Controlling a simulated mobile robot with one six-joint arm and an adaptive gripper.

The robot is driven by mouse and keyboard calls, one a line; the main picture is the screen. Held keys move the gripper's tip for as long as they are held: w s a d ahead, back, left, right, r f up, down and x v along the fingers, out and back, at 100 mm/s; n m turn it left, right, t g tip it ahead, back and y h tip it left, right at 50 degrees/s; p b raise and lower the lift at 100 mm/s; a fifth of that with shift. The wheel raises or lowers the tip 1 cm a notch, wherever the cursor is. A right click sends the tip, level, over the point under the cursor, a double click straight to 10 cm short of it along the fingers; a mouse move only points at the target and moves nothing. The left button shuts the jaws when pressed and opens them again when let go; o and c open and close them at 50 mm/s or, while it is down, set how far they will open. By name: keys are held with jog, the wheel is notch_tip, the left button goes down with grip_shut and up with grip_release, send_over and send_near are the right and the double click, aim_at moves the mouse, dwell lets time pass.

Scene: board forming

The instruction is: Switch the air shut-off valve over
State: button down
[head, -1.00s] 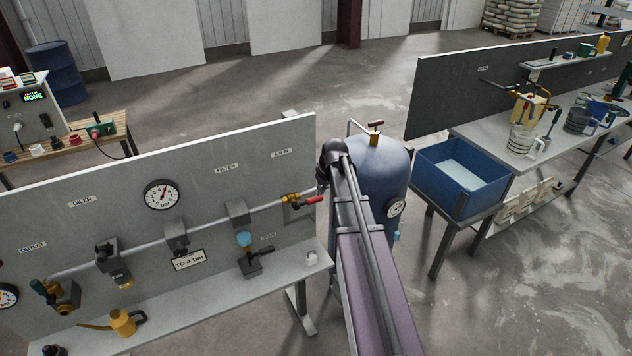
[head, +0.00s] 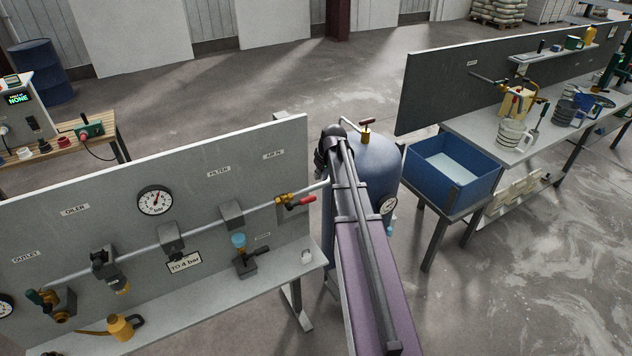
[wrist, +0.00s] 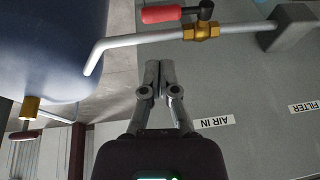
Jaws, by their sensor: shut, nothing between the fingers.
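The air shut-off valve (head: 287,200) is a brass body on the grey pipe below the AIR IN label, on the left panel. Its red handle (head: 303,201) points right, roughly along the pipe. In the wrist view the brass valve (wrist: 202,32) is at the top, with the red handle (wrist: 165,14) lying nearly parallel to the pipe. My gripper (wrist: 158,66) is shut and empty, its fingertips together below the pipe in that picture and apart from the handle. In the head view my own arm hides the gripper.
A blue tank (head: 375,165) stands just right of the panel, with its own red-handled valve (head: 366,129) on top. The bent pipe end (wrist: 92,68) lies near my fingers in the wrist view. A blue bin (head: 455,175) stands farther right. Open floor lies behind.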

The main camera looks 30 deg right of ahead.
aim_at(309, 198)
jog(key=shift+b+x, duration=6.15)
jog(key=shift+x, duration=0.55)
jog(key=shift+s, duration=0.1)
jog(key=shift+a, duration=0.3)
jog(key=shift+d, duration=0.25)
